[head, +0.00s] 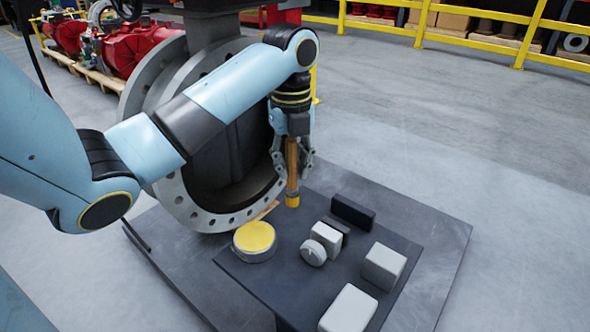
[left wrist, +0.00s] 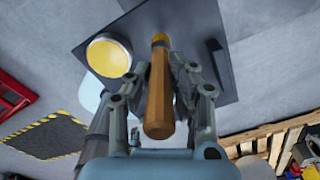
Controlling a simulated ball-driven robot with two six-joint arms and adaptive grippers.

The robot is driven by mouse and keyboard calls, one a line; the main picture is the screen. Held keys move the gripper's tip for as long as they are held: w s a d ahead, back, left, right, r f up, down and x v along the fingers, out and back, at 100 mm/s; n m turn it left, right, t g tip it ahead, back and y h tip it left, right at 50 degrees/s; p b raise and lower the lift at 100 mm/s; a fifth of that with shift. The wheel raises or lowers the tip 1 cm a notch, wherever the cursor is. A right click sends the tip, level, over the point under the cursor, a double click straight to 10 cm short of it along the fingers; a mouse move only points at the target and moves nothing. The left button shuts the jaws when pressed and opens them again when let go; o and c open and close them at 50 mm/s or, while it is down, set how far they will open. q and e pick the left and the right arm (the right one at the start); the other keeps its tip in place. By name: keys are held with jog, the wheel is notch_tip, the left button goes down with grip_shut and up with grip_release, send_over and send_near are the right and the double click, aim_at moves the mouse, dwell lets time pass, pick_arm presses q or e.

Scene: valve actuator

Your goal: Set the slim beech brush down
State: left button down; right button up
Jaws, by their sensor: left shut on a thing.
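The slim beech brush (head: 292,172) has a wooden handle and a yellow lower end, and it hangs upright in the head view. My left gripper (head: 292,160) is shut on it, and the brush's lower end shows above the dark mat (head: 300,294). In the left wrist view the brush (left wrist: 159,95) lies between the two fingers of my left gripper (left wrist: 163,72), with its handle end toward the camera. Whether its far end touches anything cannot be told. My right gripper is in neither view.
A round tin with a yellow top (head: 255,238) stands left on the mat. A grey knob part (head: 313,252), pale blocks (head: 383,265) (head: 348,309) and a black bar (head: 352,210) stand to the right. A large flanged valve (head: 190,200) rises behind my left arm.

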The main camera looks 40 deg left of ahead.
aim_at(294, 180)
pick_arm(q)
jog(key=shift+w+f, duration=0.25)
jog(key=shift+w, duration=0.1)
jog(key=shift+f, duration=0.2)
notch_tip(294, 180, down, 4)
jog(key=shift+r+b, duration=0.2)
jog(key=shift+b, duration=0.55)
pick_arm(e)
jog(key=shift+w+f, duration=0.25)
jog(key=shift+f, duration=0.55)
pick_arm(q)
jog(key=c, duration=1.2)
grip_release()
jog(key=shift+o, duration=0.2)
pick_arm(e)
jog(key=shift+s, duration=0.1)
